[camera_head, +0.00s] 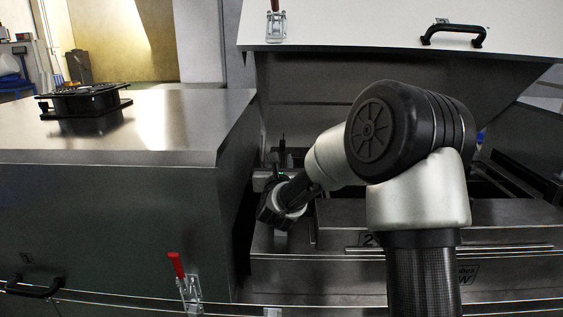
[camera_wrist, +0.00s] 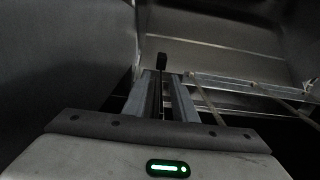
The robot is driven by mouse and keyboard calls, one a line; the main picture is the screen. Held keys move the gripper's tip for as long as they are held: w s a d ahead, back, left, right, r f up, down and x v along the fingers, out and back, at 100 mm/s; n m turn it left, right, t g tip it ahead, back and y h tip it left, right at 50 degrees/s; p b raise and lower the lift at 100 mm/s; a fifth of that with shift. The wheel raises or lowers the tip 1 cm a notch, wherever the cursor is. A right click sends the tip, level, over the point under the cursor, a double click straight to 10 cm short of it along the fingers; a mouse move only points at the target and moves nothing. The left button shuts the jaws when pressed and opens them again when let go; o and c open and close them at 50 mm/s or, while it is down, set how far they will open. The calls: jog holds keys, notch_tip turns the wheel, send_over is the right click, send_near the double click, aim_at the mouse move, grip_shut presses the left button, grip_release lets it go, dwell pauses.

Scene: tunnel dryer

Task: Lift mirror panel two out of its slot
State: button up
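My gripper (camera_wrist: 163,82) reaches forward in the wrist view, with its two grey fingers apart. A thin dark upright strip shows in the gap between them, topped by a small black knob (camera_wrist: 162,61) just beyond the fingertips. I cannot tell whether this strip belongs to mirror panel two, or whether a finger touches it. In the head view my arm bends down into the opened dryer. The gripper is small and dark there, partly hidden by my wrist. No mirror panel can be made out clearly in either view.
A steel housing (camera_head: 130,140) stands left of my arm, with a black fan unit (camera_head: 84,105) on top. A raised white lid (camera_head: 370,25) with a black handle (camera_head: 453,35) hangs above. Metal walls and rails (camera_wrist: 230,88) surround the fingers.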

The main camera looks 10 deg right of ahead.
aim_at(282, 147)
jog(key=shift+w, duration=0.15)
jog(key=shift+c, duration=0.4)
grip_shut()
jog(key=shift+r, duration=0.85)
dwell(0.6)
jog(key=shift+r, duration=1.15)
jog(key=shift+r+p, duration=0.35)
jog(key=shift+r, duration=1.5)
